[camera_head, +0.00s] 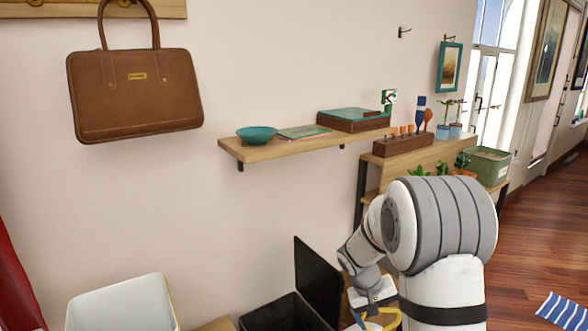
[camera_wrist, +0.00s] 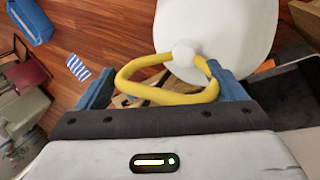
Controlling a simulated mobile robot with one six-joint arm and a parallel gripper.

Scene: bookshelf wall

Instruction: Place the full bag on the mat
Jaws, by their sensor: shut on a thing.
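A blue-and-white striped mat (camera_head: 563,309) lies on the wooden floor at the lower right, apart from the bag. The mat also shows small in the wrist view (camera_wrist: 78,67).
A black bin (camera_head: 285,316) with a raised lid and a white bin (camera_head: 125,305) stand below the wall. A brown handbag (camera_head: 135,95) hangs on the wall. A wall shelf (camera_head: 285,146) and a wooden stand (camera_head: 430,157) hold small things. Floor around the mat is clear.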

